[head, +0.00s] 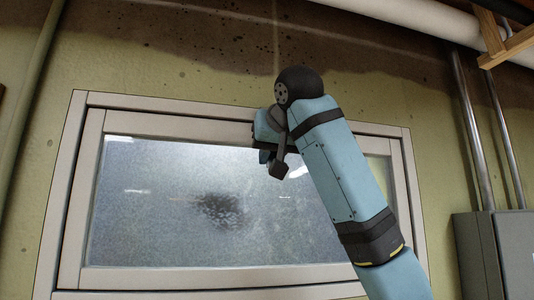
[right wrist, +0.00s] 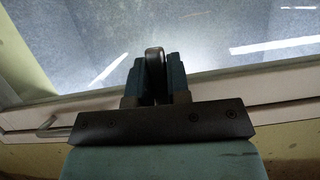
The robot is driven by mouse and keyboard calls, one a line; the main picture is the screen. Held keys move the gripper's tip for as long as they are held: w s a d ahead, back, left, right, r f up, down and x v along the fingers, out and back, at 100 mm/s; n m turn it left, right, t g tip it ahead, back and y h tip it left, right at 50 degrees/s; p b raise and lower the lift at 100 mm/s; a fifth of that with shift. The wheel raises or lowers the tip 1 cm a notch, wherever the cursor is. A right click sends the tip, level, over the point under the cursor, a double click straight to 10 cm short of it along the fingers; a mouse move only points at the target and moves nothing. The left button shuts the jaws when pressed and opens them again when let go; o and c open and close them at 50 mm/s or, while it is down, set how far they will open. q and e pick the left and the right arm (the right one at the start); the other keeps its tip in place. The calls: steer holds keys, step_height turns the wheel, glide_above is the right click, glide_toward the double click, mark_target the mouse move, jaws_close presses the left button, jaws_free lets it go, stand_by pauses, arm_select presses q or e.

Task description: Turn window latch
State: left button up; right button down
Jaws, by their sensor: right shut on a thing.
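The window (head: 200,210) is a frosted pane in a pale frame (head: 180,113) on the wall in the head view. My right gripper (head: 266,154) is at the top rail of the frame, right of its middle, with the arm reaching up from the lower right. In the right wrist view the two fingers of my right gripper (right wrist: 155,85) are shut on a dark, round-ended latch handle (right wrist: 155,61), which stands upright between them against the pane. In the head view the arm and gripper largely hide the latch. My left gripper is not in view.
A bent metal piece (right wrist: 53,127) sits on the frame at left in the right wrist view. A grey box (head: 497,255) and metal conduits (head: 473,130) are on the wall at right. A white pipe (head: 425,15) runs overhead. Wall left of the window is mostly clear.

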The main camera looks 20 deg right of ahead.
steer(key=shift+d, duration=0.15)
stand_by(0.5)
steer(key=c, duration=1.1)
jaws_free()
steer(key=b+v, duration=0.6)
steer(key=v, duration=0.8)
steer(key=shift+f, duration=0.1)
steer(key=shift+w, duration=0.1)
